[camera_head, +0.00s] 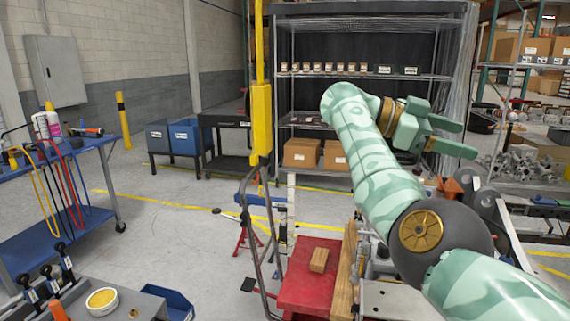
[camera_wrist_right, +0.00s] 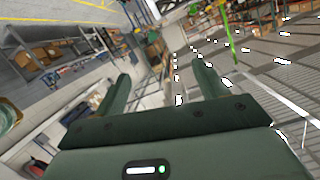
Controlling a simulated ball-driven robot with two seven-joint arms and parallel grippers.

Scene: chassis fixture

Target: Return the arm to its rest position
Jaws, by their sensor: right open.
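My right arm, green with a camouflage pattern, rises from the lower right of the head view and bends at its top. Its gripper (camera_head: 452,138) points to the right, raised in front of the shelving. The two fingers are spread apart with nothing between them. In the right wrist view the gripper (camera_wrist_right: 163,88) is also open and empty, with the warehouse and ceiling lights tilted behind it. My left gripper is not in view.
A red stand (camera_head: 300,285) bears a wooden block (camera_head: 319,260), beside metal fixture parts partly hidden by my arm. A blue workbench (camera_head: 85,225) with tools is at left. A yellow post (camera_head: 261,120) stands upright in the middle. Wire shelving (camera_head: 365,17) holds boxes behind. Open floor lies centre-left.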

